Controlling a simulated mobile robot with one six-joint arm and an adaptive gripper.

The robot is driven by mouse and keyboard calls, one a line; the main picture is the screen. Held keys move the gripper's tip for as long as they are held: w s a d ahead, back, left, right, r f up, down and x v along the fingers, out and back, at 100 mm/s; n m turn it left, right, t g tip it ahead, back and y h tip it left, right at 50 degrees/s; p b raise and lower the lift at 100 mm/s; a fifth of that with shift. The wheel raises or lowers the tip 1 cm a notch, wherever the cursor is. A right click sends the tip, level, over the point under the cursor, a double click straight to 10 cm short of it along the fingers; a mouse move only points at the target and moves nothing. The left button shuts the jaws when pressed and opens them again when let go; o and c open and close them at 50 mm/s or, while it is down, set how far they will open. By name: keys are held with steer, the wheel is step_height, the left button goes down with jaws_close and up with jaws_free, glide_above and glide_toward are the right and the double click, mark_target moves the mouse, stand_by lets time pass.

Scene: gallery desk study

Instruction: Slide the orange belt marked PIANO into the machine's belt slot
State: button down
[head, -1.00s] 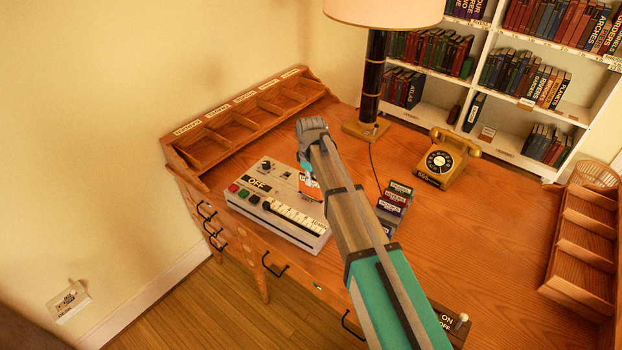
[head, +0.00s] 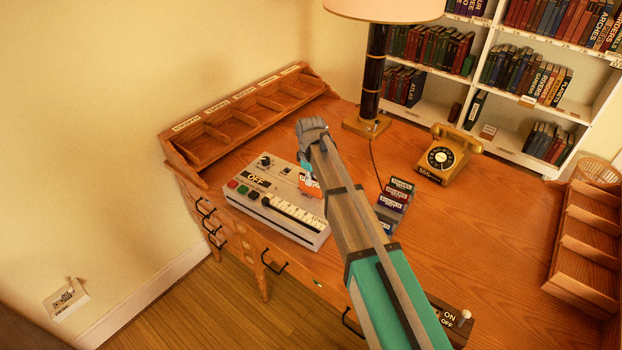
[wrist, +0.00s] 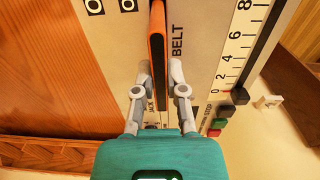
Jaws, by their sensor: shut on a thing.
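The orange belt (head: 313,187) is held edge-on between the fingertips of my gripper (wrist: 160,72). In the wrist view the belt (wrist: 157,50) stands over the machine's panel beside the word BELT. A dark slot line shows under it, but I cannot tell whether the belt's lower edge is inside the slot. The PIANO marking is not readable here. The machine (head: 290,231) is a cream box on the desk with an OFF display, coloured buttons and a numbered scale. My gripper (head: 308,177) is over its back right part, partly hidden by my arm.
A rack of labelled belts (head: 392,209) stands just right of my arm. A gold telephone (head: 440,160) and a lamp (head: 375,80) stand behind. Wooden compartment trays line the left back (head: 230,122) and right edge (head: 578,245). The desk's right middle is clear.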

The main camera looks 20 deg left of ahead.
mark_target(311, 194)
steer(key=shift+f+b, duration=1.6)
steer(key=shift+f, duration=0.05)
steer(key=c, duration=0.6)
jaws_free()
steer(key=shift+r, duration=0.2)
step_height(311, 194, up, 10)
steer(key=p, duration=1)
steer(key=shift+r+p, duration=0.15)
steer(key=shift+p, duration=0.25)
steer(key=s+d, duration=0.4)
steer(key=d, duration=0.3)
steer(key=s+d, duration=0.5)
steer(key=d, duration=0.2)
steer(key=s+d+f+b, duration=0.1)
steer(key=s+d, duration=0.3)
steer(key=d, duration=0.4)
steer(key=shift+s, duration=0.35)
